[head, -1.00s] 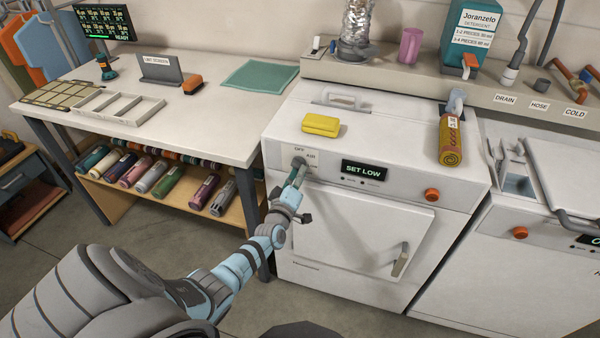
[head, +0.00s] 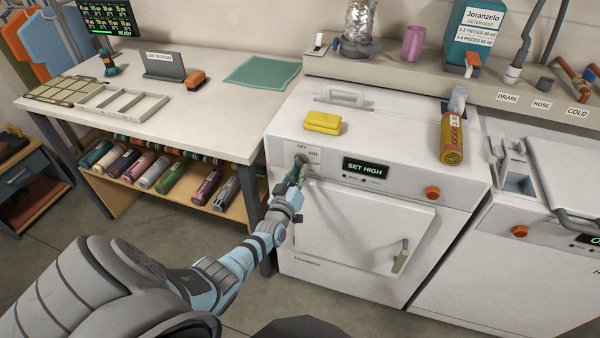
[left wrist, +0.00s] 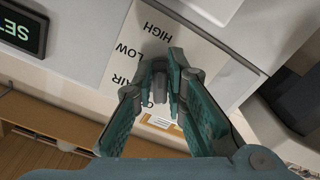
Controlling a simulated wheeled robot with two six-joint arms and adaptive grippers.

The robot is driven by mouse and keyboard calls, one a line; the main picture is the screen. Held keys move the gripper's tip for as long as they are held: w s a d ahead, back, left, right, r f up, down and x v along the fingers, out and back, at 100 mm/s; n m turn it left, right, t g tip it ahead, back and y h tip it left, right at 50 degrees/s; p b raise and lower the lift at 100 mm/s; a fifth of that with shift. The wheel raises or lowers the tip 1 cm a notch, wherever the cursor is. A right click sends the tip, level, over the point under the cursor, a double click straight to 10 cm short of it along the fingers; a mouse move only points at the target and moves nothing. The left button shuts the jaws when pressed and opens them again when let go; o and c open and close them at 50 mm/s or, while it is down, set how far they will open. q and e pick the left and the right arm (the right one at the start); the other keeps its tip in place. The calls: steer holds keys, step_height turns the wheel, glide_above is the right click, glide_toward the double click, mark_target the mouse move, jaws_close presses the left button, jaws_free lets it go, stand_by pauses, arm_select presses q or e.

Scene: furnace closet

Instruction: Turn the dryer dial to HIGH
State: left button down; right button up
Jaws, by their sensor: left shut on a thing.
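The white dryer (head: 350,215) stands at the middle of the head view, with its door closed. Its display (head: 365,168) reads SET HIGH. The grey dial (head: 301,160) is at the panel's left end, beside the printed OFF and AIR. My left gripper (head: 296,174) reaches the dial from below and is shut on it. In the left wrist view, the fingers (left wrist: 160,70) flank the dark grey dial (left wrist: 158,88). The labels HIGH, LOW and AIR show upside down around it; the OFF label is partly hidden. My right gripper is not in view.
Another white appliance (head: 500,270) stands on the right.

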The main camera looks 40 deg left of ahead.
arm_select(q)
steer(key=shift+f, duration=0.1)
steer(key=c, duration=1.6)
jaws_free()
steer(key=v, duration=1.2)
